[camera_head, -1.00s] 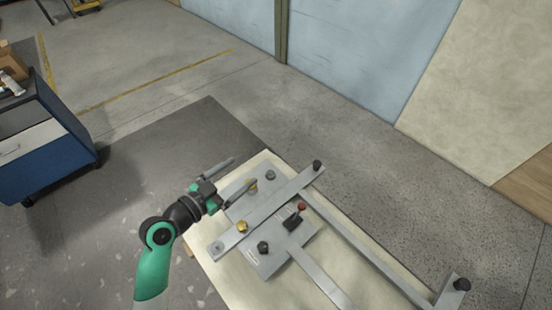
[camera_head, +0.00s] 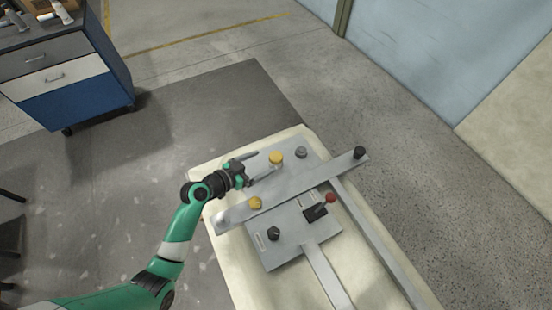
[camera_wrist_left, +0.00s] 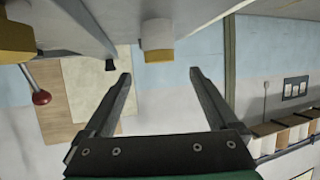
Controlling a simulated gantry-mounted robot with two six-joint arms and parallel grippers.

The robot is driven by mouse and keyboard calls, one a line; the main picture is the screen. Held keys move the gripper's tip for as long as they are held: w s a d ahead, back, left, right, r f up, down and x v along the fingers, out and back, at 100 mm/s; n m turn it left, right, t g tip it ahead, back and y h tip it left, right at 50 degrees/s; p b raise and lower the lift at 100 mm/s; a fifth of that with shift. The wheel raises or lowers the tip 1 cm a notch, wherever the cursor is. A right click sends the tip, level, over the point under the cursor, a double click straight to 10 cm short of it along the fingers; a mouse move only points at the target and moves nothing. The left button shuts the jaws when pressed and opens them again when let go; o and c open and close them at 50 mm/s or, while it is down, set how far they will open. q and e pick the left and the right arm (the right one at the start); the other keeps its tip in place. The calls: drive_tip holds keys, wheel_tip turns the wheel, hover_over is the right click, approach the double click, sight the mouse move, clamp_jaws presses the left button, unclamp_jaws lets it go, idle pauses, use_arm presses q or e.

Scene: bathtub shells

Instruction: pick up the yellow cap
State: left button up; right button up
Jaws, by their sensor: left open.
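Two yellow caps show. The other yellow cap (camera_head: 256,203) sits on the long metal bar, nearer the camera. My left gripper is open and empty. In the left wrist view one yellow cap (camera_wrist_left: 158,42) with a pale base is ahead of the gap between the fingers (camera_wrist_left: 160,75), apart from them. The second yellow cap (camera_wrist_left: 14,42) is cut off at the upper left edge. My right gripper is not in view.
A red-tipped lever (camera_head: 330,198), a dark knob (camera_head: 274,233) and a grey knob (camera_head: 301,152) stand on the panel. The metal bar (camera_head: 305,184) crosses it, with a black knob (camera_head: 360,153) at its end. A blue drawer cabinet (camera_head: 75,88) stands apart, upper left.

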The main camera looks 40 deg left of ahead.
sight(275, 157)
use_arm(q)
drive_tip(key=shift+w+f, duration=0.25)
drive_tip(key=shift+w, duration=0.25)
drive_tip(key=b+x, duration=0.1)
drive_tip(key=x, duration=0.3)
drive_tip(key=shift+w+f+b, duration=0.2)
drive_tip(key=shift+w+b, duration=0.05)
drive_tip(key=shift+b, duration=0.05)
drive_tip(key=shift+w, duration=0.35)
drive_tip(key=c, duration=1.4)
drive_tip(key=shift+s, duration=0.1)
drive_tip(key=shift+c, duration=0.2)
